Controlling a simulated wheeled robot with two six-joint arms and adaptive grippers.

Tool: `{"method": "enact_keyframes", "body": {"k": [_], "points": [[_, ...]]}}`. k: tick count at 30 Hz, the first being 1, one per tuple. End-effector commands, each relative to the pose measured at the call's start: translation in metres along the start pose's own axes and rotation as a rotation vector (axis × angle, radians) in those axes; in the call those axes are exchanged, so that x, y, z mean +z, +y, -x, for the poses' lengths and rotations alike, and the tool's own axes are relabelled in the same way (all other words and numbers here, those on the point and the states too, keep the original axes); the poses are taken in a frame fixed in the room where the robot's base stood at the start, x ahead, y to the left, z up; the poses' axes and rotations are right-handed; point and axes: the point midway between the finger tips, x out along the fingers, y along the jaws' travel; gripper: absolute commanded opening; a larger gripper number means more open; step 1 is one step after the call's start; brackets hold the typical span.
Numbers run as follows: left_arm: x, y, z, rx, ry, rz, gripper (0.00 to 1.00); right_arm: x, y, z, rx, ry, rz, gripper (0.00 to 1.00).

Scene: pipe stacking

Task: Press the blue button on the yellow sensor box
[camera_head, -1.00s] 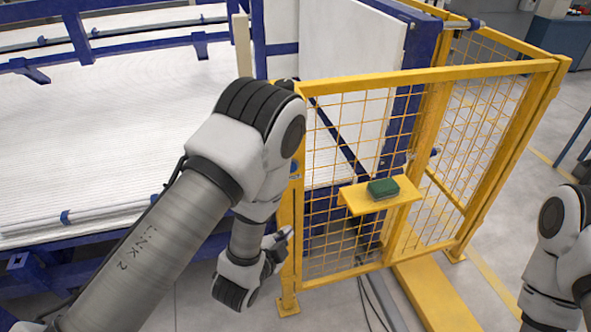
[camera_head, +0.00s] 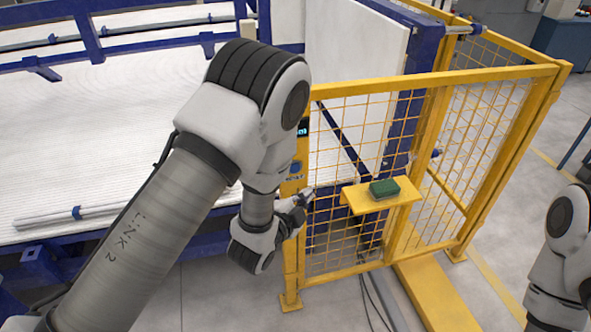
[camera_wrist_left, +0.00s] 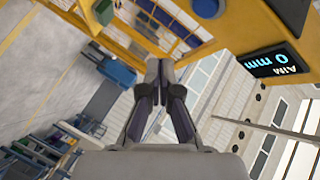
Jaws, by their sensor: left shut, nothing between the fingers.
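The yellow sensor box (camera_wrist_left: 235,32) fills the upper right of the left wrist view. Its dark display (camera_wrist_left: 272,62) reads "AIM 0 mm". The round blue button (camera_wrist_left: 207,7) is at the top edge of that view. In the head view the display (camera_head: 302,128) and blue button (camera_head: 296,168) show on the yellow post, partly behind my left arm. My left gripper (camera_head: 307,196) is shut and empty, appearing just below the button in the head view. Its closed fingertips (camera_wrist_left: 160,70) appear below and left of the button in the wrist view, apart from it. My right gripper is out of view.
A yellow mesh fence (camera_head: 440,75) stands right of the post. A yellow shelf (camera_head: 358,207) on it bears a green block (camera_head: 384,188). A blue rack (camera_head: 55,237) with white pipes is at left. Floor in front of the post is open.

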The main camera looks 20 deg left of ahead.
Motion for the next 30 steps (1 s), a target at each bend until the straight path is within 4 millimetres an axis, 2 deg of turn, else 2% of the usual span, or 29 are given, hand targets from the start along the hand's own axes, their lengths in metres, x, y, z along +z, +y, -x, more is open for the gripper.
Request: {"method": "enact_keyframes", "body": {"k": [6,12,30], "points": [[0.018,-0.018,-0.023,-0.002,-0.002,0.002,0.0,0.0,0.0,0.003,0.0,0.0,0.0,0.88],[0.029,-0.027,-0.039,-0.001,0.0,0.001,0.0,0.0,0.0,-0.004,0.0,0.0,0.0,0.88],[0.031,-0.031,-0.042,0.001,0.0,0.0,0.0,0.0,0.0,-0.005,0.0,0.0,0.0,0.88]]}}
